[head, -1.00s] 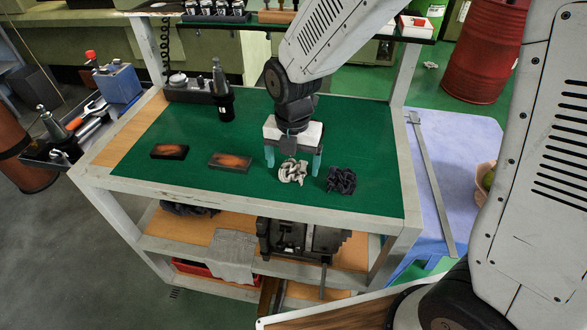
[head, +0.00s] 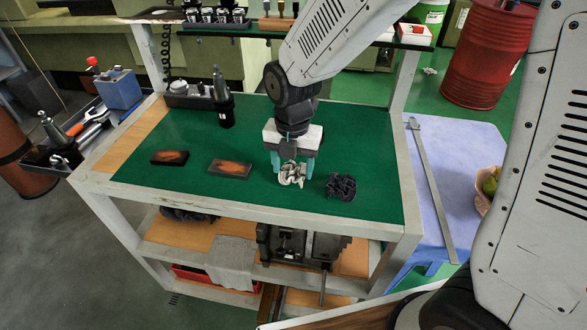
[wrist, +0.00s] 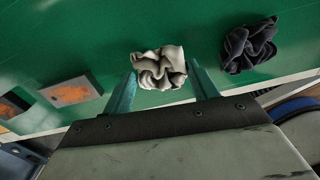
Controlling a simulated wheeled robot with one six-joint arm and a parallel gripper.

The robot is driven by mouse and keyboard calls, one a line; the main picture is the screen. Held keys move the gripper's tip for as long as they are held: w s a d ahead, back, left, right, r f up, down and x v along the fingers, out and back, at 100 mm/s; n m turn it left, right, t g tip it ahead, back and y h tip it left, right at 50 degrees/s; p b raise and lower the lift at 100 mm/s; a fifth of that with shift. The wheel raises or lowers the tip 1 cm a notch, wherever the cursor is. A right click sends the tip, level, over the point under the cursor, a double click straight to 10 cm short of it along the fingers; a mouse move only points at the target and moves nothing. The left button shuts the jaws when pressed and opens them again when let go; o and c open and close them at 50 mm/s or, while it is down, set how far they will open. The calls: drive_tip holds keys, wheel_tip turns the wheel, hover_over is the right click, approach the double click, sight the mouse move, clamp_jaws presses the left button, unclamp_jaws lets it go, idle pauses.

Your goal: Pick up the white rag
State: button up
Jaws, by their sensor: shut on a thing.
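The white rag (head: 292,177) is a crumpled off-white bundle at the front middle of the green cart top. In the wrist view the rag (wrist: 159,68) sits between the tips of the two teal fingers. My gripper (head: 292,168) points down and is shut on the rag, with one finger on each side; it also shows in the wrist view (wrist: 162,82). I cannot tell whether the rag is clear of the surface. Part of the rag is hidden behind the fingers.
A dark crumpled rag (head: 341,187) lies close to the right of the white one. Two dark blocks with orange-brown faces, one nearer (head: 230,168) and one farther left (head: 170,157), lie on the mat. A dark tool holder (head: 226,112) stands at the back.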

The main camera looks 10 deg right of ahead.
wheel_tip(320, 180, up, 3)
drive_tip(key=shift+f, duration=0.2)
drive_tip(key=s+a+r, duration=0.1)
drive_tip(key=s+a, duration=0.2)
drive_tip(key=s, duration=1.2)
drive_tip(key=shift+s, duration=0.35)
drive_tip(key=shift+o, duration=0.4)
